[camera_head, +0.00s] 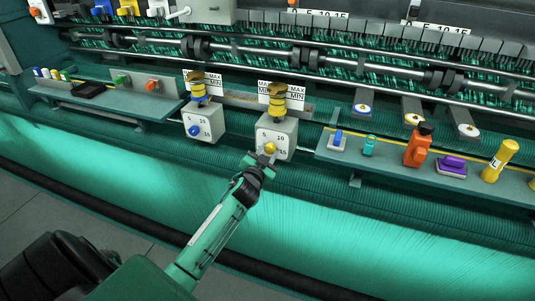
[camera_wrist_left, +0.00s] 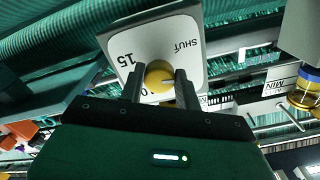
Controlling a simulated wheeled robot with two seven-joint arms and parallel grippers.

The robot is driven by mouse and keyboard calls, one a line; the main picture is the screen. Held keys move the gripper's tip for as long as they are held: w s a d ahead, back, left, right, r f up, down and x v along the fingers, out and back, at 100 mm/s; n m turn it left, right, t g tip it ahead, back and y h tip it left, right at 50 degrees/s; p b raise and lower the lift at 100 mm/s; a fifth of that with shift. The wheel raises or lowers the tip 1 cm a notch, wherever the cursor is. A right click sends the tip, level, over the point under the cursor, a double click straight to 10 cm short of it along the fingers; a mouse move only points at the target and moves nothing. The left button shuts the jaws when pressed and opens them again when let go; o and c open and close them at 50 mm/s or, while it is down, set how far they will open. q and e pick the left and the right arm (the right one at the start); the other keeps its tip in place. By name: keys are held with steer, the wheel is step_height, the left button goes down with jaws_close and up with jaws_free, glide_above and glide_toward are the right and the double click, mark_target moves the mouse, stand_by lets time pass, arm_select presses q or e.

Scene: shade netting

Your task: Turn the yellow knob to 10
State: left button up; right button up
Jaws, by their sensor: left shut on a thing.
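The yellow knob (camera_head: 270,148) sits on the front of the right-hand white dial box (camera_head: 283,132), below a yellow spool-like part. In the head view the dial shows 10 above the knob and 15 to its right. My left gripper (camera_head: 262,160) reaches up from below and is shut on the knob. In the left wrist view the yellow knob (camera_wrist_left: 159,73) lies between the two dark fingers (camera_wrist_left: 159,88). The dial face there shows 15 and SHUT, upside down; the lower marks are partly hidden. I cannot tell exactly where the knob points. My right gripper is not in view.
A similar box with a blue knob (camera_head: 194,131) stands to the left. A shelf (camera_head: 310,152) at right holds an orange bottle (camera_head: 417,147), a purple block (camera_head: 453,164) and a yellow cylinder (camera_head: 499,161). Green netting (camera_head: 350,225) spreads below the boxes.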

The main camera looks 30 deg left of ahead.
arm_select(q)
steer(key=m, duration=0.3)
steer(key=shift+m, duration=0.4)
steer(key=m, duration=0.3)
steer(key=shift+r+m, duration=0.15)
steer(key=shift+m, duration=0.15)
steer(key=m, duration=0.2)
steer(key=shift+a+m, duration=0.1)
steer(key=shift+m, duration=0.3)
steer(key=m+p, duration=0.1)
steer(key=m, duration=0.2)
steer(key=shift+r+m, duration=0.1)
steer(key=shift+m, duration=0.2)
steer(key=m+p, duration=0.1)
steer(key=m, duration=0.4)
steer(key=shift+r, duration=0.1)
steer(key=shift+m+p, duration=0.8)
steer(key=shift+m, duration=1.6)
steer(key=o, duration=1)
steer(key=shift+c, duration=0.2)
